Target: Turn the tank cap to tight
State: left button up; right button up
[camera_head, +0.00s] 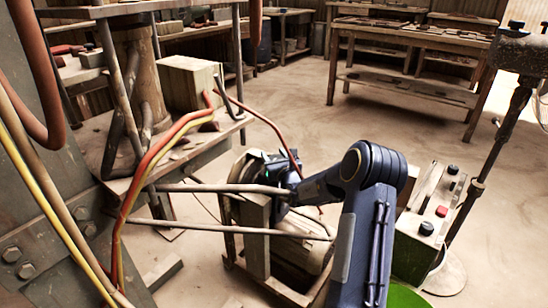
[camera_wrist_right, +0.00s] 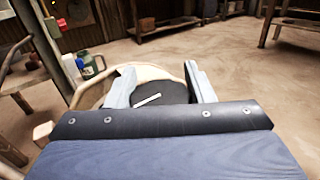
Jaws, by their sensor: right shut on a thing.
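The tank cap (camera_wrist_right: 170,88) is a dark round disc with a white line, slightly tilted from horizontal in the right wrist view. It sits at the pale, rounded tank top (camera_wrist_right: 160,70). My right gripper (camera_wrist_right: 163,84) has one grey finger on each side of the cap and is shut on it. In the head view my right gripper (camera_head: 268,163) is low beside the press, partly behind a bar; the cap cannot be made out there. I see no tight mark. My left gripper is not in view.
Two bars (camera_head: 220,229) and red and yellow hoses (camera_head: 152,160) run close to my right gripper. A control box (camera_head: 425,220) with red and black buttons stands right of my arm. Workbenches (camera_head: 410,75) are at the back, with open floor before them.

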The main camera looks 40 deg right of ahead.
jog(key=o, duration=1)
jog(key=p+v, duration=0.2)
jog(key=v, duration=0.5)
jog(key=shift+s+a, duration=0.1)
jog(key=shift+s, duration=0.3)
